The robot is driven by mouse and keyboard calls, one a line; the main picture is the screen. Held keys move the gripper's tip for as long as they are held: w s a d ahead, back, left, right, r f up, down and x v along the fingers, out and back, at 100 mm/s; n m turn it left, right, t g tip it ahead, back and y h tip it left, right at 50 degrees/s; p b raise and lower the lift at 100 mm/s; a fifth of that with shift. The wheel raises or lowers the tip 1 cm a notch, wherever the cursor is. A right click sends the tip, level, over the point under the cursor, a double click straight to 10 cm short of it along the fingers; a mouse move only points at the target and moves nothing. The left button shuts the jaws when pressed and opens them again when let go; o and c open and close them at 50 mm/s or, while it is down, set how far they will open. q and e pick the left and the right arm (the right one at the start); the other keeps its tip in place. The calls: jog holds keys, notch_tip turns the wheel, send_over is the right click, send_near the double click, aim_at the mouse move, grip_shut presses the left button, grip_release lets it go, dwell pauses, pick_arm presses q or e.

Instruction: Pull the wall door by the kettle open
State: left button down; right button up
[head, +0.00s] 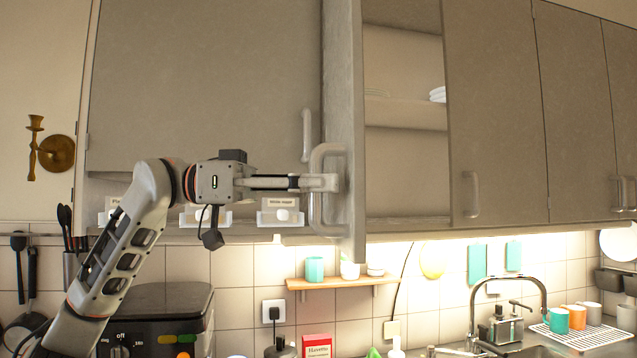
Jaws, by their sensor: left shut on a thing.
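The grey wall door (343,60) stands swung out from the cabinet and shows nearly edge-on. Its pale bar handle (326,160) is on the face towards the left. My left gripper (328,183) reaches in from the left and is shut on this handle. My right gripper is not in view.
A closed wall door (205,75) with its own handle is to the left, and more closed doors (495,110) are to the right. Below are a small wooden shelf (345,283) with cups, a black appliance (160,310), and a tap (510,283).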

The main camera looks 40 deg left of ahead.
pick_arm(q)
jog(key=shift+r, duration=0.15)
jog(key=c, duration=2)
grip_release()
jog(key=v, duration=1.2)
